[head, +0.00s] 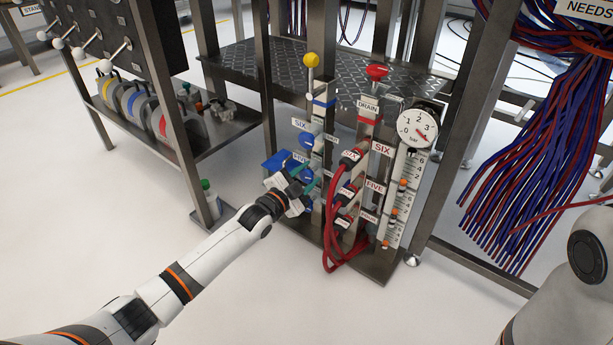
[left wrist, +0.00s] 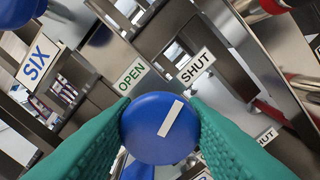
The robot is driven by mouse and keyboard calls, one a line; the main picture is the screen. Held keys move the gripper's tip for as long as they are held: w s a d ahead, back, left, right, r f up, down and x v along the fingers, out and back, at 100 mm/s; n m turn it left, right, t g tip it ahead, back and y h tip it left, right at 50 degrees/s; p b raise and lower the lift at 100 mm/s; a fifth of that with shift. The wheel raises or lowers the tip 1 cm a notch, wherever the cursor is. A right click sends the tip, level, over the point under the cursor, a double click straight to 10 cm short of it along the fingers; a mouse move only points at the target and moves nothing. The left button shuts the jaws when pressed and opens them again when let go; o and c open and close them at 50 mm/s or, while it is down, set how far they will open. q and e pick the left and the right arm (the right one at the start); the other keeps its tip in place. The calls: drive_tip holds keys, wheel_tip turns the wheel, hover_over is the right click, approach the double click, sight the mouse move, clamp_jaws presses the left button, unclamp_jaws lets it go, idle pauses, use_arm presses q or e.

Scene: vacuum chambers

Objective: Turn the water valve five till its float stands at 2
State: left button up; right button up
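Water valve five is a round blue knob with a white line (left wrist: 160,127), seen face-on in the left wrist view. My left gripper (head: 304,186) is at the blue knobs on the valve post in the head view. Its teal fingers (left wrist: 158,108) lie against both sides of the knob. The line points up and slightly right, between the OPEN (left wrist: 131,77) and SHUT (left wrist: 196,66) labels. The FIVE label (head: 376,186) is on the right post, beside a scale with an orange float (head: 393,212); its exact reading is too small to tell. My right gripper is out of view.
Another blue knob (head: 306,140) sits above, near the SIX label. Red hoses (head: 331,225) loop down beside the posts. A red drain knob (head: 376,72), a yellow knob (head: 311,60) and a round gauge (head: 417,129) are higher. Blue and red cables (head: 530,180) hang at right.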

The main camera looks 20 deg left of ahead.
use_arm(q)
drive_tip(key=shift+c, duration=0.6)
drive_tip(key=shift+r+n+p, duration=0.15)
drive_tip(key=shift+n+p, duration=0.25)
drive_tip(key=shift+p, duration=0.55)
drive_tip(key=shift+f, duration=0.2)
drive_tip(key=o, duration=1)
